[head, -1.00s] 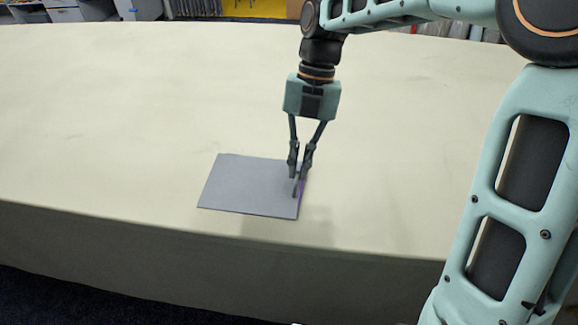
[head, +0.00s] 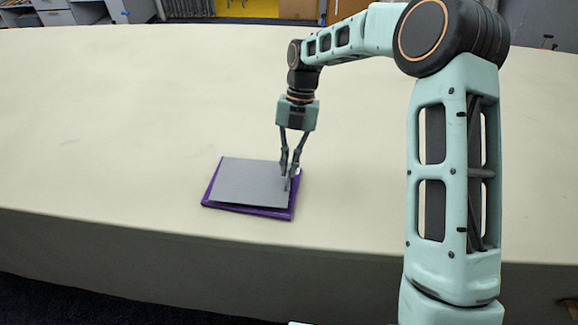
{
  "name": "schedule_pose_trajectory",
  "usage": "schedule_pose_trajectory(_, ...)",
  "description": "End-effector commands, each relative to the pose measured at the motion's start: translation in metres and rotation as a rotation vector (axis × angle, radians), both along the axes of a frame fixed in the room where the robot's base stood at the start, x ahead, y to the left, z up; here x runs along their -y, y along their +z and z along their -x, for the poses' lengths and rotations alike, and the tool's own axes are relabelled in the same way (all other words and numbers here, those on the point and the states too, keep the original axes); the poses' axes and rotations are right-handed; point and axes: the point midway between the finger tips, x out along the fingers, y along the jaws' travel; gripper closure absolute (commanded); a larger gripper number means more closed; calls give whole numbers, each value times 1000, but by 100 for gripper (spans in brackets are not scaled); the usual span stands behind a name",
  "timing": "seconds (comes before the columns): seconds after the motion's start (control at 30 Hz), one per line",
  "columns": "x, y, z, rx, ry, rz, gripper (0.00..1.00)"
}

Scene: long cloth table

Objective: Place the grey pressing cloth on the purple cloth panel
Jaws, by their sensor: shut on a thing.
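The grey pressing cloth (head: 248,183) is a flat grey sheet over the purple cloth panel (head: 262,212). The panel shows as a purple border along the left, front and right sides of the grey cloth; the rest of it is hidden. My gripper (head: 289,182) points down at the right side of the grey cloth, its fingers closed on that edge. Whether the grey cloth lies flat on the panel or is held slightly above it is hard to tell.
Both cloths are near the front edge of the long cream table (head: 140,130). The table top around them is clear. A small white spot shows by the panel's right corner behind the fingers.

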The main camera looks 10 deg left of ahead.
Motion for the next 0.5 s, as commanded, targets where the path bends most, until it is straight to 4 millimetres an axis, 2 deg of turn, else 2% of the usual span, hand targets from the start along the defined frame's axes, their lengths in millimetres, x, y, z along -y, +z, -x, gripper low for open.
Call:
schedule_pose_trajectory(0.1, -1, -9, 0, 2, 0, -1, 100)
schedule_pose_trajectory(0.43, 0, -13, 0, 1, 1, -1, 100)
schedule_pose_trajectory(0.47, 0, -12, 0, 2, 0, -1, 91)
schedule_pose_trajectory(0.5, 0, -12, 0, 2, 1, 0, 87)
